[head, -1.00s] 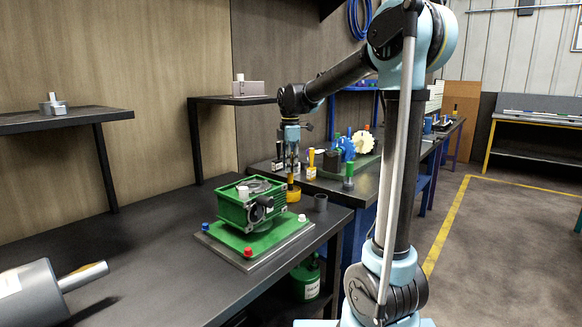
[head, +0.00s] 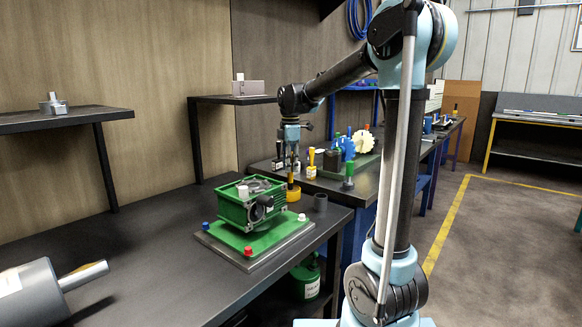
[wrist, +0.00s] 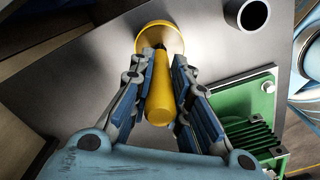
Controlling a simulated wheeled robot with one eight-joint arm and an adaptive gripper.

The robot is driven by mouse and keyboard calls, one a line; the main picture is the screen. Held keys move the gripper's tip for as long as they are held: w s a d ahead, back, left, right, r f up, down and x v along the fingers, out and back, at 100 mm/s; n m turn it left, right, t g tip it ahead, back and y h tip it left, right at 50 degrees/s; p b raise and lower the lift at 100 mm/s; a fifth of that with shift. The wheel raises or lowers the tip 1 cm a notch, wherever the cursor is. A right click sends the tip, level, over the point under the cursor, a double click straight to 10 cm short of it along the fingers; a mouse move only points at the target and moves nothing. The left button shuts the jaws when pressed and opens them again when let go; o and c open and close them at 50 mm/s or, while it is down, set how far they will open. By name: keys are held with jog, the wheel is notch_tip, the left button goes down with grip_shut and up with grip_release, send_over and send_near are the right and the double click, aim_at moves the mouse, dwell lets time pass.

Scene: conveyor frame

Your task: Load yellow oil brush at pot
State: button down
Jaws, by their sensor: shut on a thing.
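The yellow oil brush (wrist: 160,100) is held between the two fingers of my gripper (wrist: 157,72) in the wrist view. Its thick handle end points toward the camera, and its far end meets the yellow pot (wrist: 177,40). The bristles are hidden, so I cannot tell how deep they sit. In the head view the pot (head: 293,194) stands on the dark table behind the green gearbox, with the brush (head: 291,179) upright above it and my gripper (head: 289,168) over both.
A green gearbox (head: 252,203) on a grey-edged plate stands in front of the pot. A grey ring (head: 320,202) stands close to the pot's right. A bench behind holds small bottles and a pale gear (head: 362,141). The table's front left holds a grey cylinder (head: 30,292).

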jog(key=shift+r, duration=0.1)
jog(key=shift+r, duration=3.4)
